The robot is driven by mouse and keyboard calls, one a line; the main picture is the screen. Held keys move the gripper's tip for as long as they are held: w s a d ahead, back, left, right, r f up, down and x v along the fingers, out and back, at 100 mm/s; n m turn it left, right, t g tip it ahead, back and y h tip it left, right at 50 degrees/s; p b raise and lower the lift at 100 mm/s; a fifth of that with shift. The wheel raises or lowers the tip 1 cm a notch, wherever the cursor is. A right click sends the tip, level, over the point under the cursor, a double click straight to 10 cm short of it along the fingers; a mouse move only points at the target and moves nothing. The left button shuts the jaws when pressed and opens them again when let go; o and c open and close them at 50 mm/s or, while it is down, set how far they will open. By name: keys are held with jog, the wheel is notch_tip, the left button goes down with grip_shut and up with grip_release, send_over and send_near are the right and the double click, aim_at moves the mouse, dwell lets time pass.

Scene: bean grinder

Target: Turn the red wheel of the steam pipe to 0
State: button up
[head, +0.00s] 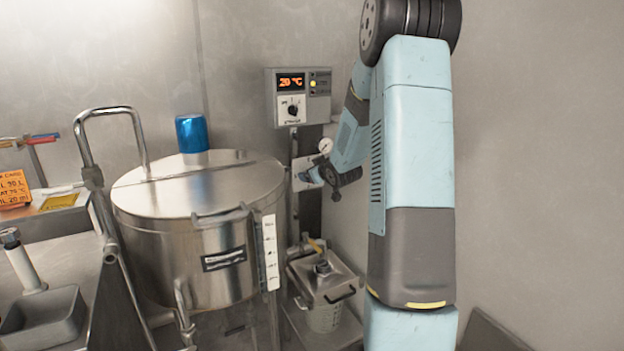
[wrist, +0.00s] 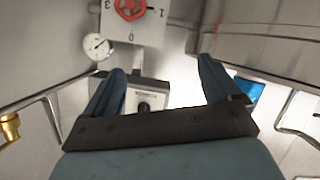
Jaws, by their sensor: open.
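The red wheel (wrist: 130,8) shows at the top edge of the wrist view, partly cut off. It sits on a white dial plate (wrist: 152,22) marked 3 at left, 0 below and 1 at right. I cannot tell which mark the wheel points to. In the head view the plate (head: 299,164) is on the wall-side pipe, and my gripper hides the wheel. My gripper (wrist: 160,66) is open and empty; its two blue fingers are apart, with the wheel beyond them toward the top of the wrist view. In the head view my gripper (head: 308,176) is close to the plate.
A pressure gauge (head: 325,146) is beside the plate. A control box (head: 299,97) reading 20 °C hangs above. A large steel tank (head: 200,220) stands to the left and a lidded container (head: 322,278) below. The wall to the right is bare.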

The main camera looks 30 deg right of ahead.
jog(key=w+d+f+t+y, duration=0.1)
jog(key=w+d+f+t, duration=0.25)
jog(key=d+f, duration=0.55)
jog(key=w, duration=0.4)
jog(key=w+a+f, duration=0.1)
jog(key=w, duration=0.8)
jog(key=shift+a+f, duration=0.15)
jog(key=shift+a, duration=0.1)
jog(key=shift+c, duration=0.4)
